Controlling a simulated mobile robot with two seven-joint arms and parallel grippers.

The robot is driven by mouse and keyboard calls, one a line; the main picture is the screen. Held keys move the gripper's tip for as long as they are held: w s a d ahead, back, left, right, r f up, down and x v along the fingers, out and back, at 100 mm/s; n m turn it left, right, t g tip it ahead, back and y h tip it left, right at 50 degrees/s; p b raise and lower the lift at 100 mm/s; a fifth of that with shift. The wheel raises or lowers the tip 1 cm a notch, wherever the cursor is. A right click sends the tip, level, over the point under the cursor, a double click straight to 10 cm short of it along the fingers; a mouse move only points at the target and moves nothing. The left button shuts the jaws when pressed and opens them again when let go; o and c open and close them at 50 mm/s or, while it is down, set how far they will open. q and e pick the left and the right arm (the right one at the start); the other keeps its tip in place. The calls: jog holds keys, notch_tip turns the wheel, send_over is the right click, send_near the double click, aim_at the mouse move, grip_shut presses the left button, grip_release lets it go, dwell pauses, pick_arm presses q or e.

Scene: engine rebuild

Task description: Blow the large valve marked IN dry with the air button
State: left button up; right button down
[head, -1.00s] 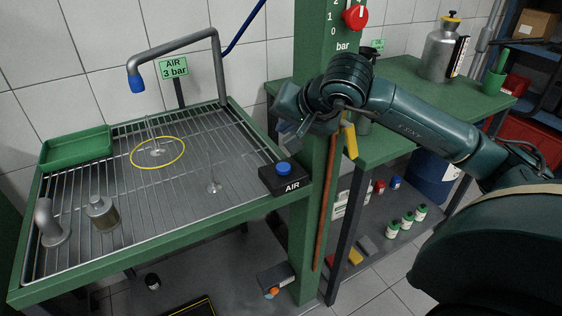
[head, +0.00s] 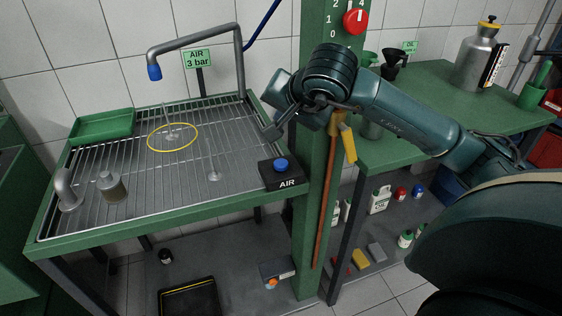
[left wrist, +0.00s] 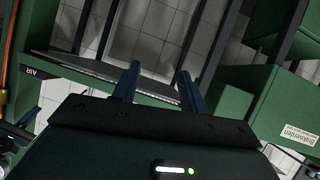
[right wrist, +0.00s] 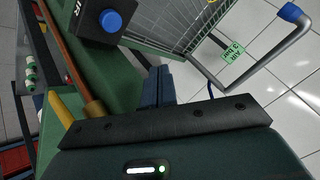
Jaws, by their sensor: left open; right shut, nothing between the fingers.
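The blue air button (head: 281,165) sits on a black box marked AIR at the front right corner of the wire-grid wash table (head: 150,228). One valve (head: 171,134) stands head down inside the yellow ring, under the blue-tipped air nozzle (head: 154,73). Another valve (head: 213,175) stands on the grid nearer the button. I cannot read a mark on either. My right gripper (head: 268,135) is shut and empty, above and behind the button; its closed fingers (right wrist: 158,85) show in the right wrist view with the button (right wrist: 111,20) to their upper left. My left gripper (left wrist: 158,82) is open and empty.
A green post (head: 318,200) with a red pressure knob (head: 355,21) stands right of the button, close to my right arm.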

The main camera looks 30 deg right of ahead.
aim_at(283, 166)
jog(key=shift+f, duration=0.15)
notch_tip(283, 166, down, 4)
jog(key=b, duration=0.3)
notch_tip(283, 166, down, 3)
jog(key=shift+f+b, duration=0.2)
jog(key=shift+b, duration=1)
jog(key=shift+f+b, duration=0.45)
jog(key=shift+b, duration=0.1)
pick_arm(q)
jog(key=shift+s+a+r+t, duration=0.1)
jog(key=shift+s+a+t, duration=0.15)
jog(key=shift+a+t, duration=0.3)
jog(key=shift+s+a+t, duration=0.25)
jog(key=shift+a+t, duration=0.15)
jog(key=shift+t, duration=0.15)
pick_arm(e)
jog(key=shift+f, duration=0.15)
pick_arm(q)
jog(key=shift+f+b, duration=0.55)
jog(key=shift+b, duration=0.05)
pick_arm(e)
jog(key=shift+f, duration=0.4)
